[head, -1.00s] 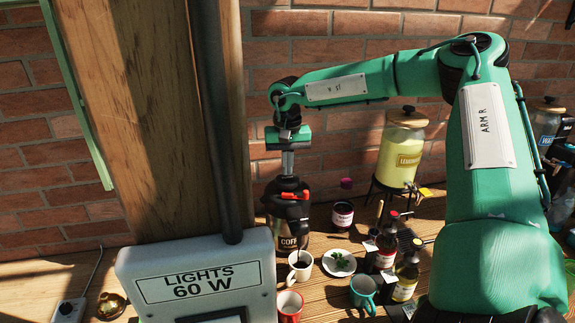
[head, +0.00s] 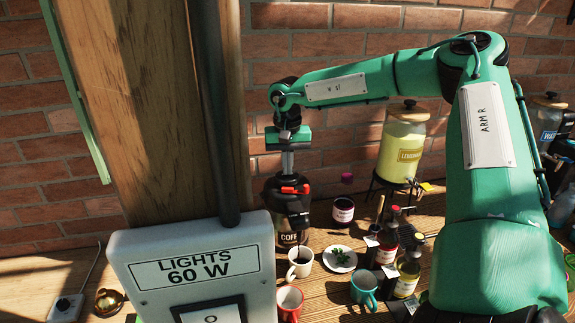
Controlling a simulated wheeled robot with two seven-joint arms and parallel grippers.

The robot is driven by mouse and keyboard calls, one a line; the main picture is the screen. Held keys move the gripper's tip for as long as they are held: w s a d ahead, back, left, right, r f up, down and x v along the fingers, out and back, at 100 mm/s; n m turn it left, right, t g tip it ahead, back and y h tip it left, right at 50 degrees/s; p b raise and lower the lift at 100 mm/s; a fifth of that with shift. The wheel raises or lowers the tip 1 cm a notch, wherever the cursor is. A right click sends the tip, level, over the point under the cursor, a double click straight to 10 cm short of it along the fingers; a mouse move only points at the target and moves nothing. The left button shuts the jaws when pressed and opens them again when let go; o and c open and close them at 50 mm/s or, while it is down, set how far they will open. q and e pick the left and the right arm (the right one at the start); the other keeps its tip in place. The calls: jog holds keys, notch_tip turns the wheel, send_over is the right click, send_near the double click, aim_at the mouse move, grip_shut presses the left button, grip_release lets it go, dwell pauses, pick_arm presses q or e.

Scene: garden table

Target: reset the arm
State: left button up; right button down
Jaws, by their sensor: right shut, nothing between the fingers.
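My right arm (head: 485,125) comes in from the right, bends at its elbow and reaches left across the table. My right gripper (head: 288,172) hangs from its end, pointing down, shut and empty. In the picture it lies just above the black top of the coffee pot (head: 287,208), which has red parts. I cannot tell whether the gripper touches the pot. My left gripper is not in view.
A white mug (head: 299,262), red mug (head: 290,300), teal mug (head: 364,288), plate with green leaves (head: 340,258), jar (head: 343,212) and bottles (head: 408,273) crowd the table below. A lemonade dispenser (head: 401,150) stands behind. A lights box (head: 195,262) and wooden post (head: 160,110) fill the left.

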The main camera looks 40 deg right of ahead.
jog(key=shift+f, duration=0.35)
jog(key=shift+r, duration=0.15)
dwell(0.4)
jog(key=shift+r+p, duration=0.3)
jog(key=shift+r, duration=0.85)
jog(key=shift+r, duration=0.1)
jog(key=shift+r+p, duration=1.2)
jog(key=shift+r, duration=1.7)
